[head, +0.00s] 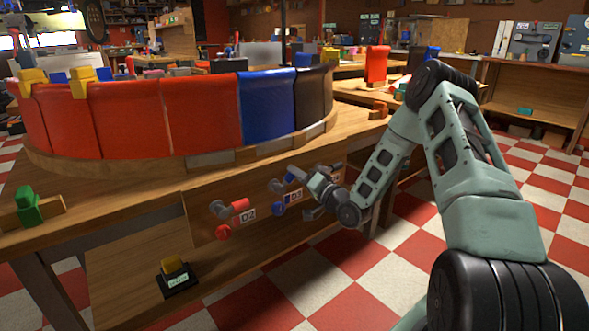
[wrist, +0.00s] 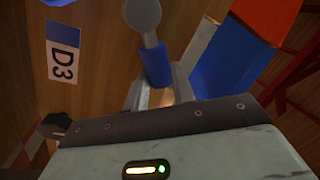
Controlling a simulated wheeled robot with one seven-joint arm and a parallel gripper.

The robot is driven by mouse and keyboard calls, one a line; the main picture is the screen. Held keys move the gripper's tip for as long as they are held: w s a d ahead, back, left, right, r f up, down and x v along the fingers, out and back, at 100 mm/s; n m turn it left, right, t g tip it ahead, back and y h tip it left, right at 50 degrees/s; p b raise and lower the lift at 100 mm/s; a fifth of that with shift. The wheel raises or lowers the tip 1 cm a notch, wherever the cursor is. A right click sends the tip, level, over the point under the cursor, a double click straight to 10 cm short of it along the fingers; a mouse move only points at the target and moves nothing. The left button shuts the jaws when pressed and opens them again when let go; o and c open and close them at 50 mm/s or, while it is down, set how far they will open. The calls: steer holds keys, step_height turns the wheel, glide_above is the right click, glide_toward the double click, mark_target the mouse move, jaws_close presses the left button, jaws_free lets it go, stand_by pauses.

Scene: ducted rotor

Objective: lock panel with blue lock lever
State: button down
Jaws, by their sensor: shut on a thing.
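The blue lock lever (wrist: 155,62) has a blue grip on a grey metal arm with a rounded end. In the wrist view my gripper (wrist: 157,92) is shut on its blue grip, one finger on each side. In the head view my gripper (head: 305,182) is at the table's front face, beside the D3 label (head: 295,196), and partly covers the lever. The D3 label (wrist: 63,65) also shows in the wrist view. The blue panel (head: 268,105) stands upright in the curved ring above, between a red panel and a dark one; it also shows in the wrist view (wrist: 228,62).
A red lever (head: 238,205) and a red knob (head: 223,232) sit by the D2 label, left of my gripper. A blue knob (head: 279,209) is below the blue lever. A yellow button on a black base (head: 175,275) stands on the lower shelf. Checkered floor is open at right.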

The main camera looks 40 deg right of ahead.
steer(key=shift+d+f+m+t+h+p, duration=0.1)
steer(key=shift+d+f+m+h+p, duration=0.2)
steer(key=shift+f+m, duration=0.8)
steer(key=shift+d+f+m+t+h+p, duration=0.15)
steer(key=shift+f+m+h, duration=0.25)
steer(key=shift+m, duration=1.5)
steer(key=shift+d+f+m+t+h+p, duration=0.15)
steer(key=shift+f+m+h, duration=0.4)
steer(key=shift+m, duration=0.95)
steer(key=shift+f, duration=0.15)
steer(key=c, duration=1.2)
jaws_free()
steer(key=shift+o, duration=0.2)
steer(key=p+v, duration=0.2)
steer(key=v, duration=1.5)
steer(key=shift+s, duration=0.25)
